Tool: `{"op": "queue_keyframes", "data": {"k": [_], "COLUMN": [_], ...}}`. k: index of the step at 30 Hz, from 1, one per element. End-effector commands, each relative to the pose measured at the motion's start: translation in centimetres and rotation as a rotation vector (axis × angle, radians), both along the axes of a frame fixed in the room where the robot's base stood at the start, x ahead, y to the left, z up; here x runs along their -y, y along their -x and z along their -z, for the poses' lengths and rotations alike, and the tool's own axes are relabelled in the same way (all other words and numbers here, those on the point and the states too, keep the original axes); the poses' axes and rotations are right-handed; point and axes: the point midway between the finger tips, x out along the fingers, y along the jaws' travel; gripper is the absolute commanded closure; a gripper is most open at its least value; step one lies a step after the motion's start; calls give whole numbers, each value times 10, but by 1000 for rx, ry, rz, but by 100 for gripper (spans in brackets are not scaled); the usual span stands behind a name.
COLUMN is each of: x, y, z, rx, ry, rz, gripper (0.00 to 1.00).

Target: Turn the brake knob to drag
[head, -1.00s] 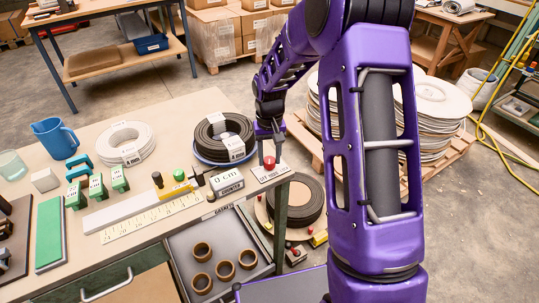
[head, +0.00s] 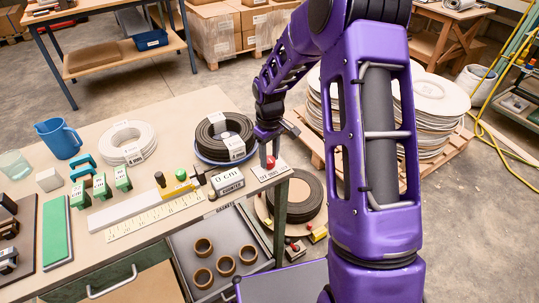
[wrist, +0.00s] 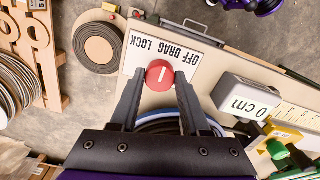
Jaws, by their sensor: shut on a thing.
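The red brake knob (wrist: 160,75) stands on a white label plate (wrist: 150,43) marked OFF, DRAG and LOCK. The knob has a white line that runs nearly straight up in the wrist view; which word it points at is hard to tell. My gripper (wrist: 159,77) has one finger on each side of the knob and is shut on it.
A length counter reading 0 cm (head: 228,182) stands left of the plate, with a ruler strip (head: 155,215) beyond. A black cable coil (head: 223,138) lies behind. The bench (head: 200,100) ends just right of the plate. Wire reels (head: 440,110) stand on a pallet at right.

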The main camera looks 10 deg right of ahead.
Motion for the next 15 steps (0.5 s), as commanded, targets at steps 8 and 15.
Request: {"op": "queue_keyframes", "data": {"k": [8,15], "x": [0,0], "y": [-1,-1], "z": [-1,-1], "rx": [4,4], "ry": [0,0], "rz": [-8,-6], "gripper": [100,36]}}
